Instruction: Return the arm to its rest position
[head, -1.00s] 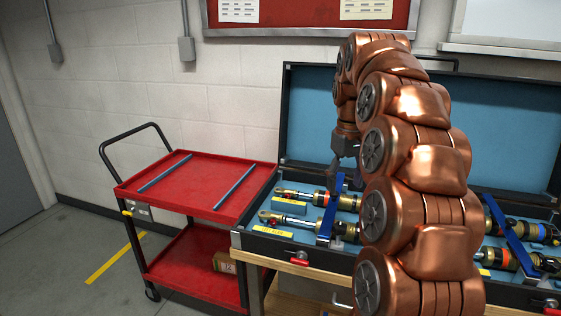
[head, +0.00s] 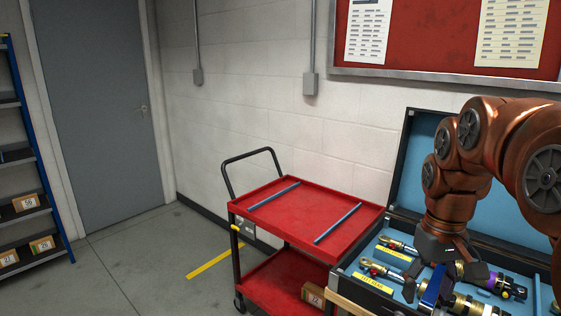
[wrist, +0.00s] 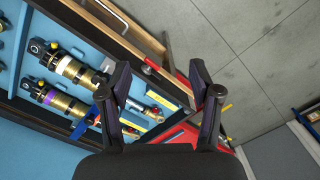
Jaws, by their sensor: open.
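My copper arm (head: 500,140) is bent at the right of the head view, with my gripper (head: 424,288) pointing down over the open blue-lined case (head: 398,215). In the wrist view my gripper (wrist: 160,75) has its two dark fingers spread, with nothing between them. Shock absorbers lie in the case, one with a purple ring (head: 497,284) right of the gripper; two also show at the left of the wrist view (wrist: 75,70). The gripper hides part of the case's contents. Whether it touches anything there I cannot tell.
A red cart (head: 268,212) with two blue strips on its top stands left of the case. A grey door (head: 95,110) and a blue shelf rack (head: 30,160) are farther left. The floor between rack and cart is clear.

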